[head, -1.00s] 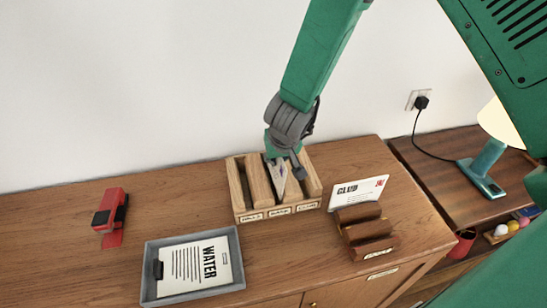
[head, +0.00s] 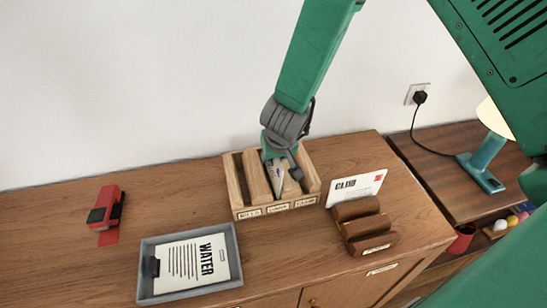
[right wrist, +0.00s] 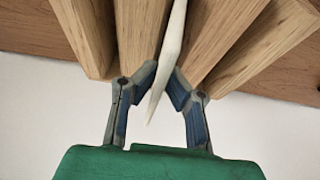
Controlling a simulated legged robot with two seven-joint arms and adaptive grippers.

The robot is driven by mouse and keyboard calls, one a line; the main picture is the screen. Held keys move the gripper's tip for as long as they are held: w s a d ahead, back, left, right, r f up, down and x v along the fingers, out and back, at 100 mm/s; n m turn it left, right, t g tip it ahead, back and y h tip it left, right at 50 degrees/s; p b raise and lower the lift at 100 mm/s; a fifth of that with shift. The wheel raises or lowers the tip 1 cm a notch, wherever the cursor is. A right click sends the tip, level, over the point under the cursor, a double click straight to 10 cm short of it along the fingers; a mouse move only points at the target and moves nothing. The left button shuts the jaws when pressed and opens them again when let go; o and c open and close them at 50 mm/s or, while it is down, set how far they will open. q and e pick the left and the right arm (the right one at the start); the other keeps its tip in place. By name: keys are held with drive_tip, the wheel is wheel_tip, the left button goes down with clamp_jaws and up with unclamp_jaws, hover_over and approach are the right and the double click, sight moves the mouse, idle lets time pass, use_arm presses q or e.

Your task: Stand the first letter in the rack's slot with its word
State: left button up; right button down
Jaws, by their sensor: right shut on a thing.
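The light wooden rack (head: 257,178) stands on the cabinet, with slots between upright blocks and small word labels along its front, too small to read surely. My right gripper (head: 278,160) is over the rack's middle, pointing down, shut on a white letter (head: 275,178). The letter is seen nearly edge-on, slightly tilted, in the middle slot. In the right wrist view the letter (right wrist: 172,45) runs between two wooden blocks, with the right gripper's fingertips (right wrist: 167,78) on either side of it. How deep it sits is hidden. My left gripper is out of view.
A red stapler-like object (head: 106,208) is further left. A teal lamp (head: 485,160) is at far right.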

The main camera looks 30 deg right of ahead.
drive_tip(key=shift+a+f+b, duration=0.3)
drive_tip(key=shift+a+f, duration=0.05)
drive_tip(key=shift+f, duration=0.25)
drive_tip(key=shift+d+f, duration=0.25)
drive_tip(key=shift+f, duration=0.1)
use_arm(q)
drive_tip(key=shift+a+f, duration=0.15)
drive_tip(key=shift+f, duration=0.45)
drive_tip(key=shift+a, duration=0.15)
use_arm(e)
drive_tip(key=c, duration=1.6)
unclamp_jaws()
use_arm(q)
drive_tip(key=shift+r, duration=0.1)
use_arm(e)
drive_tip(key=shift+r, duration=0.1)
